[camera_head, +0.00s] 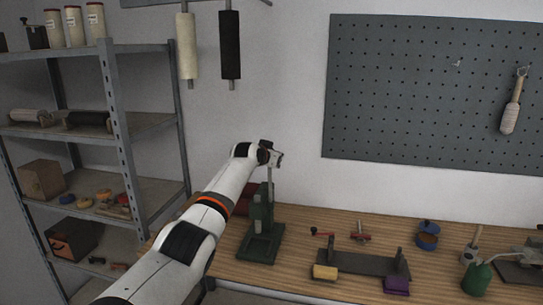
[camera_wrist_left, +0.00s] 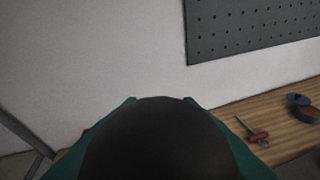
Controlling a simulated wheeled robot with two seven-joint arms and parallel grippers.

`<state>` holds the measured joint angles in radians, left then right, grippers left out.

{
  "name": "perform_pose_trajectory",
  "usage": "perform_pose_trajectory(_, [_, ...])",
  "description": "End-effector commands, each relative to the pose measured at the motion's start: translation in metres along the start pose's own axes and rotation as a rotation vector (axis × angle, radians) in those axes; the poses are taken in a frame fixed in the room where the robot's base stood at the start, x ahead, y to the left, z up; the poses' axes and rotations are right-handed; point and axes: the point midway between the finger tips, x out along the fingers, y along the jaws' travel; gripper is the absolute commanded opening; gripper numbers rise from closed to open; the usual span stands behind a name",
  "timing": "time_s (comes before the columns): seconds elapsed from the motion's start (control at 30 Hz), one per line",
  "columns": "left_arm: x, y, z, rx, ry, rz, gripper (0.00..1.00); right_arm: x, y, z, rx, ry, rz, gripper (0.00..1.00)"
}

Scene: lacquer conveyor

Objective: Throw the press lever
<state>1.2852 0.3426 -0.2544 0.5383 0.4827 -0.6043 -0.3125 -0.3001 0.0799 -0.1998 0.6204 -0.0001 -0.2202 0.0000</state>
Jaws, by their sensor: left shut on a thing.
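The green press (camera_head: 262,228) stands upright on the left part of the wooden bench. Its thin grey lever (camera_head: 270,175) points up from the press column. My left gripper (camera_head: 273,156) is at the top end of the lever, above the press, and is shut on it. The lever's top is mostly hidden by the gripper. In the left wrist view a large dark rounded shape (camera_wrist_left: 160,140) with green edges fills the lower middle, very close to the camera. My right gripper is not in view.
The bench (camera_head: 315,220) holds a dark rack (camera_head: 355,264), a yellow block (camera_head: 325,272), a purple block (camera_head: 397,285), a blue-rimmed container (camera_head: 427,236) and a green can (camera_head: 476,278) right of the press. A metal shelf (camera_head: 115,130) stands left. A pegboard (camera_head: 430,90) hangs behind.

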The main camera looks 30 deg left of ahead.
Motion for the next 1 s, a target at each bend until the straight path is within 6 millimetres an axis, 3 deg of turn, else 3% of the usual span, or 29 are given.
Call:
perform_pose_trajectory(0.03, [0.0037,-0.003,-0.0137,0.001,0.027,-0.005,0.0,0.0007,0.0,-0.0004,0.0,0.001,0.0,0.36])
perform_pose_trajectory(0.53, [0.0037,-0.0032,-0.0137,0.001,0.027,-0.005,0.0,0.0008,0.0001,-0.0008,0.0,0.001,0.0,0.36])
perform_pose_trajectory(0.57, [0.0037,-0.0032,-0.0137,0.001,0.027,-0.005,0.33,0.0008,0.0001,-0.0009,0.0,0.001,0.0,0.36])
perform_pose_trajectory(0.67, [0.0032,-0.0029,-0.0118,0.001,0.023,-0.005,0.5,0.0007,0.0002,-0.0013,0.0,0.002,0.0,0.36])
perform_pose_trajectory(1.0, [0.0012,-0.001,-0.0068,0.0,0.013,-0.002,0.52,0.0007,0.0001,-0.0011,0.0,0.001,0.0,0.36])
